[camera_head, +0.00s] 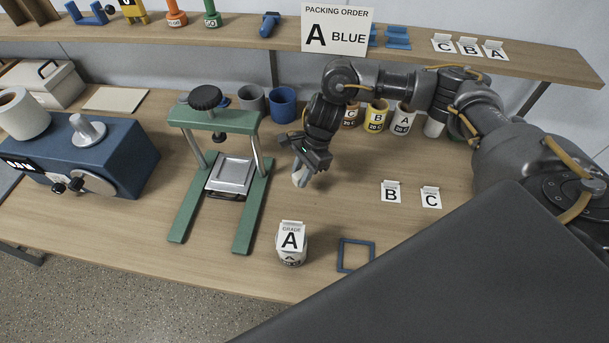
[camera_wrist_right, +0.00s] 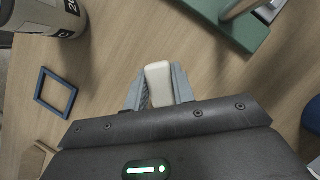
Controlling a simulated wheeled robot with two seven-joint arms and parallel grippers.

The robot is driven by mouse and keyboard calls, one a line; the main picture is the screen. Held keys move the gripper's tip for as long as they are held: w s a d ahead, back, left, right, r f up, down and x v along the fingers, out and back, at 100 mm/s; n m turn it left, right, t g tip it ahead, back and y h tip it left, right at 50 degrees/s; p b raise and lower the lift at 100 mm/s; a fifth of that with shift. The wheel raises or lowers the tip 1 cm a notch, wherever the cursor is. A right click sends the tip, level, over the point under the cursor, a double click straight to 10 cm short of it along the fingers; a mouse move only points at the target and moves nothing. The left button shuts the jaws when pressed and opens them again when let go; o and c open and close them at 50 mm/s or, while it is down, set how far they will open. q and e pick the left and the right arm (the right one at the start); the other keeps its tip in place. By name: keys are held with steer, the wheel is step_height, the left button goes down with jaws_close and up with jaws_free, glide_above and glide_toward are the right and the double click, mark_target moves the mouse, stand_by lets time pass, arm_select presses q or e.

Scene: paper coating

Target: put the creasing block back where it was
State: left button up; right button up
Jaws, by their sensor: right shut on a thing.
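The creasing block (camera_head: 299,178) is a small white block in my right gripper (camera_head: 304,173). In the right wrist view the gripper (camera_wrist_right: 158,90) is shut on the block (camera_wrist_right: 158,84), one finger on each side. In the head view it is over the wooden table, just right of the green press (camera_head: 262,190). I cannot tell whether the block touches the table. My left gripper is not in view.
A can with a grade A card (camera_head: 291,240) and a blue square frame (camera_head: 355,255) are at the front. Cards B (camera_head: 390,191) and C (camera_head: 430,197) stand to the right. Cups line the back under the shelf (camera_head: 245,40). Table between gripper and cards is clear.

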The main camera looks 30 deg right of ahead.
steer(key=shift+w+d+f, duration=0.25)
steer(key=shift+d+f, duration=0.2)
steer(key=shift+f, duration=0.15)
steer(key=shift+d+f, duration=0.15)
step_height(320, 180, down, 3)
steer(key=p, duration=0.2)
steer(key=shift+d+p, duration=0.1)
steer(key=shift+p, duration=0.25)
steer(key=shift+f, duration=0.2)
steer(key=shift+f+b, duration=0.2)
steer(key=shift+b, duration=0.15)
steer(key=o, duration=0.9)
